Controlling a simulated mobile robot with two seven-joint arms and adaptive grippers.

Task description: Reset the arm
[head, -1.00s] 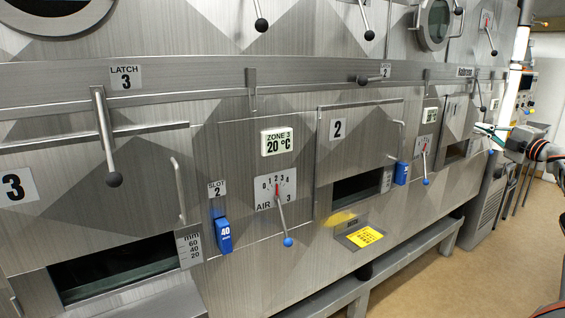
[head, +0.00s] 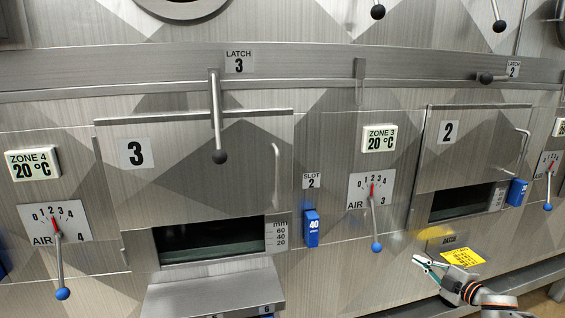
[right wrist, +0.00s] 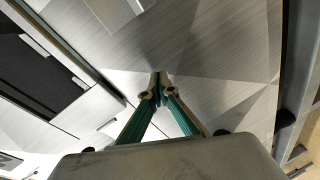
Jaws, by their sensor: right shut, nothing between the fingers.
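My right gripper (head: 430,265) shows at the lower right of the head view, in front of the metal panel below door 2 and beside a yellow tag. My right arm comes in from the lower right edge. In the right wrist view the two green-sided fingers (right wrist: 158,88) meet at their tips, shut with nothing between them. The fingers point toward a brushed metal panel, and I cannot tell the gap to it. My left gripper is in neither view.
The dryer front has door 3 (head: 190,165) and door 2 (head: 470,140), each with an open slot below. Latch levers hang above, latch 3 (head: 215,115) downward. Air levers with blue knobs (head: 376,246) stick out. A blue block (head: 311,228) sits under slot 2. A ledge (head: 215,293) juts out below door 3.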

